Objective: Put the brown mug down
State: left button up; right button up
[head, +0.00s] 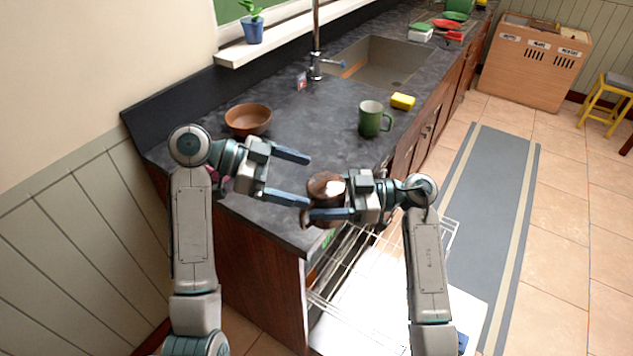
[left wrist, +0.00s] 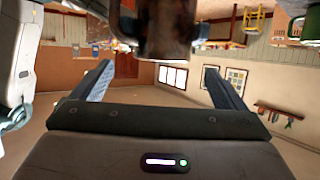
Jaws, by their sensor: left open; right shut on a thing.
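The brown mug (head: 325,187) is at the near end of the dark countertop in the head view, by the counter's front corner. My right gripper (head: 318,212) is shut on it from the right. I cannot tell whether the mug's base touches the counter. My left gripper (head: 305,178) is open and empty, just left of the mug, its fingers pointing toward it. In the left wrist view a dark brown mug shape (left wrist: 166,30) shows at the top, beyond the open fingers (left wrist: 158,85).
A green mug (head: 370,120), a yellow sponge (head: 402,101) and a brown bowl (head: 248,119) stand on the countertop (head: 300,130). The sink (head: 380,62) lies farther back. Below the counter's front edge, an open dishwasher with a wire rack (head: 345,268) sticks out.

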aim_at(319, 185)
pick_arm(q)
jog(key=shift+x, duration=2.5)
jog(key=c, duration=1.2)
jog(key=shift+c, duration=0.8)
pick_arm(e)
jog(key=o, duration=1.4)
jog(key=shift+c, duration=0.2)
